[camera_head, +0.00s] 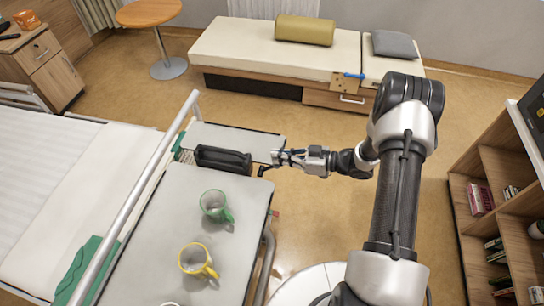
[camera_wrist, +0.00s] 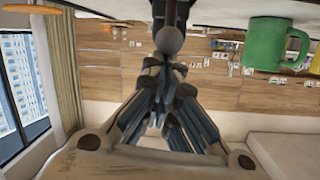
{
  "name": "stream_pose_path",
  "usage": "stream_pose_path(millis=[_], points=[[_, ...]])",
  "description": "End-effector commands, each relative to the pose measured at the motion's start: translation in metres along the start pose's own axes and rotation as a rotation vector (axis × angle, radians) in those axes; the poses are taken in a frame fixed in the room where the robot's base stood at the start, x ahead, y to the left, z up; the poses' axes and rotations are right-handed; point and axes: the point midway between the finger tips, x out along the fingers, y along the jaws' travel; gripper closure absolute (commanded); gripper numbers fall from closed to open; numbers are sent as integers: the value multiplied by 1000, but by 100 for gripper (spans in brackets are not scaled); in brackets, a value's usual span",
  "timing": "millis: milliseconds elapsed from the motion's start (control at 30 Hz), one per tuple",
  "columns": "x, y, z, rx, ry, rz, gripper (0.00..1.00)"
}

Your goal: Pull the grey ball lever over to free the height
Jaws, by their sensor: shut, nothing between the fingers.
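The grey ball (camera_wrist: 168,40) of the lever shows at top centre in the wrist view, on a dark rod (camera_wrist: 172,12) that runs out of the top of the picture. My gripper (camera_wrist: 165,68) is shut and empty, its fingertips close by the ball; I cannot tell whether they touch it. In the head view my gripper (camera_head: 279,158) is at the right edge of the overbed table (camera_head: 160,232), near its far end. The ball is too small to make out surely there. A dark hooked part (camera_head: 264,170) shows beside the fingertips.
The bed (camera_head: 50,170) is left, open shelves (camera_head: 505,205) right. Floor beyond my gripper is clear.

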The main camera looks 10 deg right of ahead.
Motion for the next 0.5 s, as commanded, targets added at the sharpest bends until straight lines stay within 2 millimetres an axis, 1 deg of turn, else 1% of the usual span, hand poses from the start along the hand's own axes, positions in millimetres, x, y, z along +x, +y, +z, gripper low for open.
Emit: stream_pose_path(millis=[33, 200, 500], points=[[-3, 2, 5, 0, 7, -1, 100], [-10, 3, 13, -1, 2, -1, 100], [-17, 5, 22, 0, 0, -2, 100]])
